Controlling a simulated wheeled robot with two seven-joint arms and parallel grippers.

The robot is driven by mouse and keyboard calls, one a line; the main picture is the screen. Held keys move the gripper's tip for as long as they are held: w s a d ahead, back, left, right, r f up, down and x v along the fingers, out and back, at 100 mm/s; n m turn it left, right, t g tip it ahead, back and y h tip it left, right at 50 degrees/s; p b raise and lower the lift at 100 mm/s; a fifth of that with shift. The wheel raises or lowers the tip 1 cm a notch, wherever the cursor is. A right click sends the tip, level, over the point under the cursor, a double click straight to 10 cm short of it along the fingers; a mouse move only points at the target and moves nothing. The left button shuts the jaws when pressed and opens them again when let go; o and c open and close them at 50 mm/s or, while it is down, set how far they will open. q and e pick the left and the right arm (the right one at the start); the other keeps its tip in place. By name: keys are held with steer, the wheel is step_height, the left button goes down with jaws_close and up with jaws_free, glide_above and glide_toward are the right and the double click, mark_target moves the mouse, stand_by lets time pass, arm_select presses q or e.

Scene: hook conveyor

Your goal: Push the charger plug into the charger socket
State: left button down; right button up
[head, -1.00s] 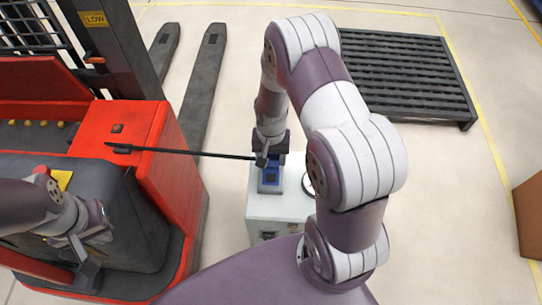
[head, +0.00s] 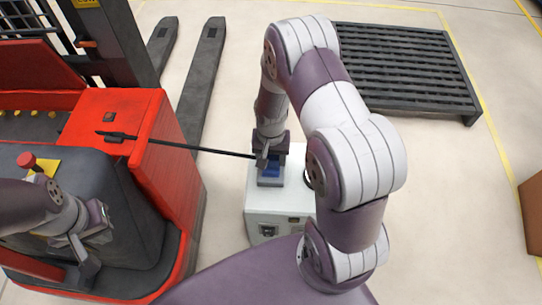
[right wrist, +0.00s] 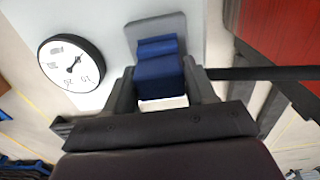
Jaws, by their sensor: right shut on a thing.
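The blue charger plug (right wrist: 157,78) is between the fingers of my right gripper (right wrist: 163,92) in the right wrist view. The gripper is shut on it. A blue block, apparently the charger socket (right wrist: 156,46), sits on a grey plate on the white charger box (head: 257,222). Plug and block appear lined up and very close; I cannot tell how far the plug is in. In the head view my right gripper (head: 270,160) is over the box and partly hides the blue parts. My left gripper (head: 86,268) is at the lower left, beside the forklift; its jaws are unclear.
A red forklift (head: 118,112) stands at the left. A thin black cable or rod (head: 190,147) runs from it to my right gripper. A round gauge (right wrist: 72,62) is beside the socket.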

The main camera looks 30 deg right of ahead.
mark_target(271, 156)
steer(key=shift+p, duration=0.65)
stand_by(1.6)
steer(key=shift+f+b, duration=0.4)
steer(key=shift+f, duration=0.2)
stand_by(0.3)
steer(key=o, duration=1.1)
steer(key=shift+c, duration=0.2)
step_height(271, 156, up, 13)
steer(key=p, duration=0.2)
steer(key=shift+f, duration=0.15)
